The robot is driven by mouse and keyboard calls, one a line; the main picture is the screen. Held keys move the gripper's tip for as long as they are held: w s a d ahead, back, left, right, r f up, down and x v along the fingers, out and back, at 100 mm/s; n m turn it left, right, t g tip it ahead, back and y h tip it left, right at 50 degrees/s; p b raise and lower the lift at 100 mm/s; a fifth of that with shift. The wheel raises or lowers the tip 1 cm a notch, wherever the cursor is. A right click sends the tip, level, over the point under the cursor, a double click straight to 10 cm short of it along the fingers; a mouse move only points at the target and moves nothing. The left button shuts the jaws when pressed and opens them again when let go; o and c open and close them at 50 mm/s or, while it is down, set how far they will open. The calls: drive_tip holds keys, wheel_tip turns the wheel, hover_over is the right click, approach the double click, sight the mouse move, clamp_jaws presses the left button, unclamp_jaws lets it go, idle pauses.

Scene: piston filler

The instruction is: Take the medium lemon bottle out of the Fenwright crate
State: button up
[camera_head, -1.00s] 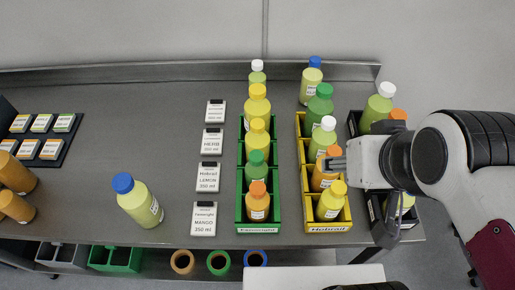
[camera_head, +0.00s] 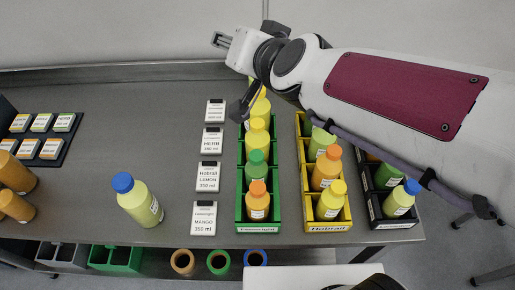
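The green crate (camera_head: 240,210) labelled Fenwright stands on the bench. It holds a row of bottles: an orange one with an orange cap (camera_head: 257,204) at the front, a green-capped one (camera_head: 256,164), then a yellow one with a yellow cap (camera_head: 257,138). Another yellow bottle (camera_head: 261,104) behind it is partly covered by my arm. I cannot tell from the view which yellow bottle is the medium lemon one. The rear of the crate is hidden. My gripper (camera_head: 222,40) is above the back edge of the bench, left of the crate's rear. Its fingers look parted and empty.
A yellow crate (camera_head: 307,213) and a dark crate (camera_head: 375,212) with bottles stand to the right. Label cards (camera_head: 204,218) line the green crate's left side. A blue-capped bottle (camera_head: 138,202) stands further left. Bench surface (camera_head: 130,120) behind it is clear.

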drive_tip(key=w+a+f+m+t+h, duration=0.2)
drive_tip(key=w+a+f+m+h, duration=0.1)
drive_tip(key=w, duration=0.1)
drive_tip(key=m+g+h, duration=0.4)
drive_tip(key=h, duration=0.8)
approach(255, 128)
drive_tip(key=x, duration=0.4)
drive_tip(key=shift+s+d+r, duration=0.1)
drive_tip(key=shift+d, duration=0.1)
drive_tip(key=shift+x, duration=1.3)
